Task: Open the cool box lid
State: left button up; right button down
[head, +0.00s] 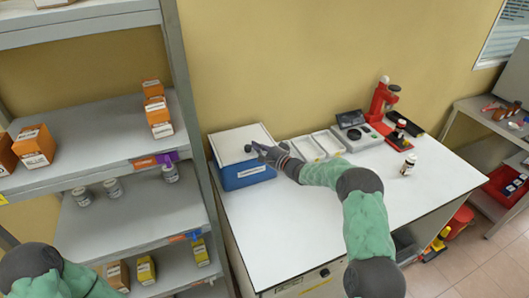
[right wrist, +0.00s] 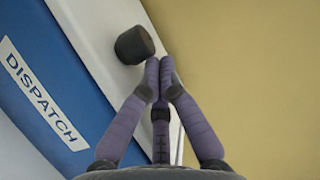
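The cool box (head: 245,176) is blue with a white lid (head: 230,142) and stands at the back left of the white table. The lid lies flat on the box. A dark round knob (right wrist: 134,45) sits on the lid; in the right wrist view a "DISPATCH" label (right wrist: 42,92) shows on the blue side. My right gripper (right wrist: 160,66) has its fingertips together, with nothing seen between them. The tips are just beside the knob, not around it; I cannot tell whether they touch it. In the head view the right gripper (head: 262,150) is over the lid. My left gripper is out of view.
White trays (head: 318,145), a grey instrument (head: 358,137) and a red device (head: 382,98) stand along the wall, right of the box. A small bottle (head: 408,164) stands farther right. A shelf rack (head: 190,110) rises left of the table. The table's front is clear.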

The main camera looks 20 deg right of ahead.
jog(key=shift+w+a, duration=0.3)
jog(key=shift+w, duration=0.35)
jog(key=shift+s, duration=0.1)
jog(key=s+p, duration=0.4)
jog(key=s, duration=0.9)
jog(key=shift+s+d, duration=0.2)
jog(key=shift+s, duration=0.15)
jog(key=shift+s+f, duration=0.1)
jog(key=shift+s, duration=0.05)
